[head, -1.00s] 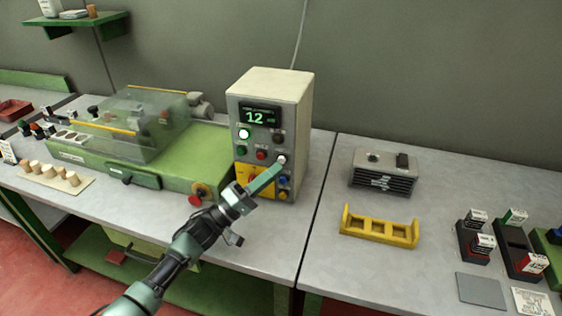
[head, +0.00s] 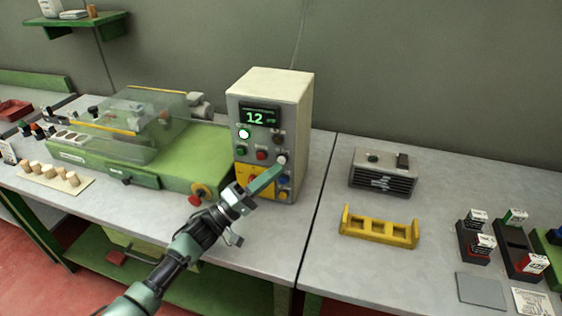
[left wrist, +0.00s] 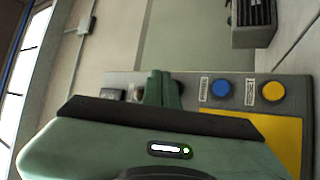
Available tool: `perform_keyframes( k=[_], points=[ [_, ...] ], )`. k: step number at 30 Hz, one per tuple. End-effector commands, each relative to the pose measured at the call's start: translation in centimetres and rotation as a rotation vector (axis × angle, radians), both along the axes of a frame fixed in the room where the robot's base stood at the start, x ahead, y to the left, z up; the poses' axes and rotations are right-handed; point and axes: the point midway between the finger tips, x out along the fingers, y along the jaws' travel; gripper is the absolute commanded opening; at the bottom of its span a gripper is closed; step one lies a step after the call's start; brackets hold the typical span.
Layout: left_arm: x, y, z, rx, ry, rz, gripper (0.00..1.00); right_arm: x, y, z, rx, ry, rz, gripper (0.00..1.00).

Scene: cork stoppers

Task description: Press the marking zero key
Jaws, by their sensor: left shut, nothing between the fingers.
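The control box (head: 298,105) stands upright on the bench, its display (head: 259,116) showing 12. Its panel has a lit white button (head: 244,134), a green one (head: 242,150), a red one (head: 261,155), a dark one (head: 278,138) and a pale one (head: 282,158). Lower right are a blue button (head: 284,181) and a yellow button (head: 283,196), also in the left wrist view (left wrist: 221,88) (left wrist: 273,91). Labels are too small to read. My left gripper (head: 277,171) is shut and empty, its tip just below the pale button; contact cannot be told. My right gripper is not in view.
A green machine (head: 195,160) with a clear cover stands left of the box. A yellow rack (head: 379,228) and a grey vented unit (head: 383,172) stand to the right. The bench before the box is clear.

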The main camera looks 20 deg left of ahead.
Motion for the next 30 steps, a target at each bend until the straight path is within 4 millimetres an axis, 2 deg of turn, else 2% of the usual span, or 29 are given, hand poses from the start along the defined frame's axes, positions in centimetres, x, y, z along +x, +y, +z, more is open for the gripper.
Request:
perform_keyframes(
  k=[16, 30],
  points=[
    [0.04, -0.01, 0.01, 0.0, 0.0, 0.0, 0.0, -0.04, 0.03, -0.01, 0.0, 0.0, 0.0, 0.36],
    [0.85, -0.04, 0.03, 0.001, -0.001, 0.0, 0.0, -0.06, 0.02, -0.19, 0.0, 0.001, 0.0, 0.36]
  ],
)
